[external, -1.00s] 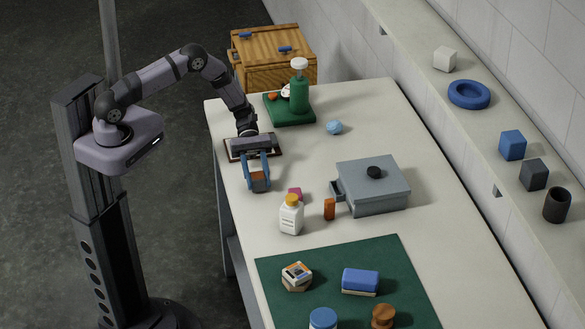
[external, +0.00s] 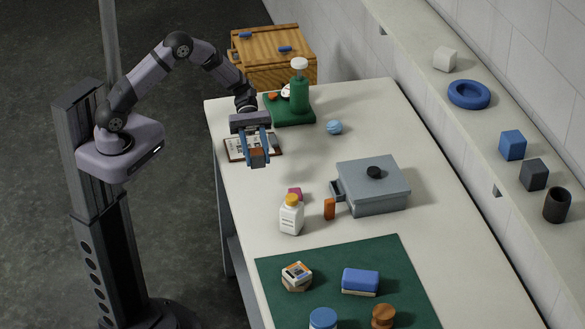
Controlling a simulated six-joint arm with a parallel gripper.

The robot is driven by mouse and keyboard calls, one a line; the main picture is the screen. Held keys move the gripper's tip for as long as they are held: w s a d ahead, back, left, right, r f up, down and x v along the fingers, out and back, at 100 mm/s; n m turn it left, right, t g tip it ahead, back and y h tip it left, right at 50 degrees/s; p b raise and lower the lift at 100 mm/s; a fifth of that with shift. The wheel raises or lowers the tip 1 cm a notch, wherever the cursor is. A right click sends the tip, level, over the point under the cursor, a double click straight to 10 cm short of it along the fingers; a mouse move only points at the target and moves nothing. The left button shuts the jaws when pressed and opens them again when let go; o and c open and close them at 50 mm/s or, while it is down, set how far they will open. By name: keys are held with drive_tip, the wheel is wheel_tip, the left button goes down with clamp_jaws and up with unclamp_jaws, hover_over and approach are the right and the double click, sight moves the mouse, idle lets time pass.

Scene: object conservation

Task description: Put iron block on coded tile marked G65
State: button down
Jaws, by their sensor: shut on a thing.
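A dark grey cube (external: 533,174) stands on the right ledge. No marking G65 is readable.
The clipboard (external: 234,149) lies under my gripper. A grey lidded box (external: 376,192), a white bottle (external: 291,216) and an orange block (external: 330,209) stand mid-table. A green bottle (external: 299,92) stands on a green tray at the back. The table's right side is clear.

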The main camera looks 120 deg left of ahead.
drive_tip(key=shift+w+d+r, duration=0.1)
drive_tip(key=w+d+r+m+g+h+b, duration=0.15)
drive_tip(key=w+d+m+g+b, duration=0.4)
drive_tip(key=d, duration=1.35)
drive_tip(key=w+d+m+g+h+b, duration=0.25)
drive_tip(key=w+d, duration=0.55)
drive_tip(key=d, duration=1.2)
drive_tip(key=w+r+n+t+y, duration=0.2)
drive_tip(key=w+r+n+t, duration=0.25)
drive_tip(key=w, duration=0.45)
drive_tip(key=w+a+n+t+y, duration=0.6)
drive_tip(key=w+a+n, duration=0.2)
drive_tip(key=a, duration=0.2)
drive_tip(key=shift+w+a+f+t+y, duration=0.2)
drive_tip(key=shift+w+a+t+y, duration=0.1)
drive_tip(key=shift+w+a+t, duration=0.1)
